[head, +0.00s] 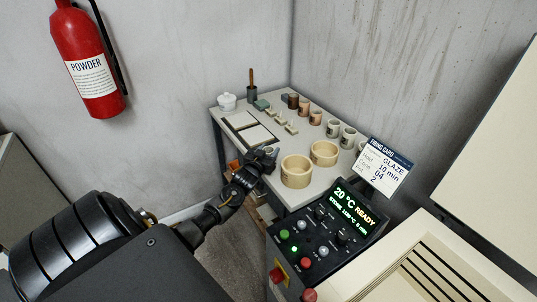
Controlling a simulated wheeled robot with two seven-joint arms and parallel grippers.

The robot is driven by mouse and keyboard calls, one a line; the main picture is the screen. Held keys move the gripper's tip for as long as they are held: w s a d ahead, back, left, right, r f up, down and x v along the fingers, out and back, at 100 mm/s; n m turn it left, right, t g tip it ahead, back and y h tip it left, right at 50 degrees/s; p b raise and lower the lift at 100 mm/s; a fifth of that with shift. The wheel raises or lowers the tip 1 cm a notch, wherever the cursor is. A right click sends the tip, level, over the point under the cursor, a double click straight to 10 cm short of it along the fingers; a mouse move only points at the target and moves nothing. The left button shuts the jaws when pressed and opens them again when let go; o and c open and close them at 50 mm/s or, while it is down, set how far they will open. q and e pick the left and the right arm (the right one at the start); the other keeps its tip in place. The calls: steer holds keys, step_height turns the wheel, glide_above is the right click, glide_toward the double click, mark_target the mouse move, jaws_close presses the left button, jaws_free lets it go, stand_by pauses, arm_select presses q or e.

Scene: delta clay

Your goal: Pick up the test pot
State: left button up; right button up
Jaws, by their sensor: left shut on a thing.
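My left gripper (267,154) is at the near left edge of the work table, left of two pale yellow round vessels. It is shut on a small greyish thing, taken here as the test pot (271,150). The fingers and wrist hide most of it, so its shape is not clear. I cannot tell whether it touches the table top or is held just above it. My right gripper is not in view.
The table (277,184) carries two pale yellow vessels (297,172), a row of small cups (333,129), flat tiles (240,121) and a white lidded jar (227,102). A control box (318,237) and firing card (386,168) stand at the near right.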

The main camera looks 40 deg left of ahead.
arm_select(q)
steer(key=s+d+r, duration=0.9)
steer(key=s+r, duration=0.1)
steer(key=r, duration=0.1)
steer(key=shift+s+d+r+b, duration=0.2)
steer(key=shift+d+r+b, duration=0.1)
steer(key=shift+r+b, duration=0.1)
